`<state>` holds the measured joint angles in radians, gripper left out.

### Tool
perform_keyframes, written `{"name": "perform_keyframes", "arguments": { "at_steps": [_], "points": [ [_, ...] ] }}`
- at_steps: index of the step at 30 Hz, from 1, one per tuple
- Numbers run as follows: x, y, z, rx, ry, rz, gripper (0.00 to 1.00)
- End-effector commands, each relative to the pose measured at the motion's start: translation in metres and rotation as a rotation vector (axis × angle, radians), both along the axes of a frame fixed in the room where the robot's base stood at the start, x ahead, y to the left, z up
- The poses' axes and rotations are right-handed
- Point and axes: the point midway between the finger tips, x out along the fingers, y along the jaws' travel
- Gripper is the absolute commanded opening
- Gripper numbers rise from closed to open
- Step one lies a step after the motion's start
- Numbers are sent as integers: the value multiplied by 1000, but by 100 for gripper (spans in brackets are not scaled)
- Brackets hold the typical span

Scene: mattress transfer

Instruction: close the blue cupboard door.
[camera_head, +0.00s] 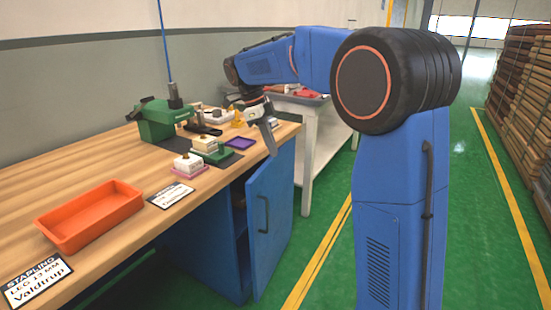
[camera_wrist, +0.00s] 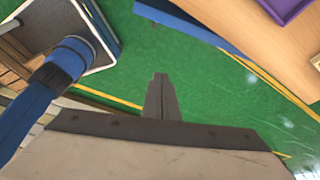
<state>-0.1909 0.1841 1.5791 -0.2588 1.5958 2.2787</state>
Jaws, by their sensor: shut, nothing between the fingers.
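The blue cupboard door (camera_head: 270,225) hangs ajar under the wooden workbench, standing out from the cupboard (camera_head: 205,245), with a dark gap at its left side. A dark upright handle (camera_head: 262,214) is on its outer face. My gripper (camera_head: 271,148) points down near the bench's right edge, in front of the door's upper part in the head view. Whether it touches the door cannot be told. In the wrist view, my gripper's fingers (camera_wrist: 160,88) are together and empty over green floor. A blue strip near the top, probably part of the door or cupboard, is apart from them.
The workbench top (camera_head: 60,210) carries an orange tray (camera_head: 90,215), a green stapling machine (camera_head: 155,120), small blocks and a purple tray (camera_head: 240,143). A white table (camera_head: 325,135) stands behind. Stacked timber (camera_head: 525,100) is at the right; green floor is clear between.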

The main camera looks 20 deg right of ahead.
Motion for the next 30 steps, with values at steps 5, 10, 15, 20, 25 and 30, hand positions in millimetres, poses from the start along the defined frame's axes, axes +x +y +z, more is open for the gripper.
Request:
{"name": "perform_keyframes", "arguments": {
  "at_steps": [5,10,15,20,25,30],
  "points": [
    [-3,0,4,29,-12,-6,0],
    [-23,-6,-13,180,-89,-45,0],
    [-43,-9,-30,356,-208,-120,0],
    [-52,-10,-37,453,-296,-179,0],
    [-54,-9,-42,483,-329,-202,0],
    [-51,-6,-60,482,-327,-201,0]
  ]
}}
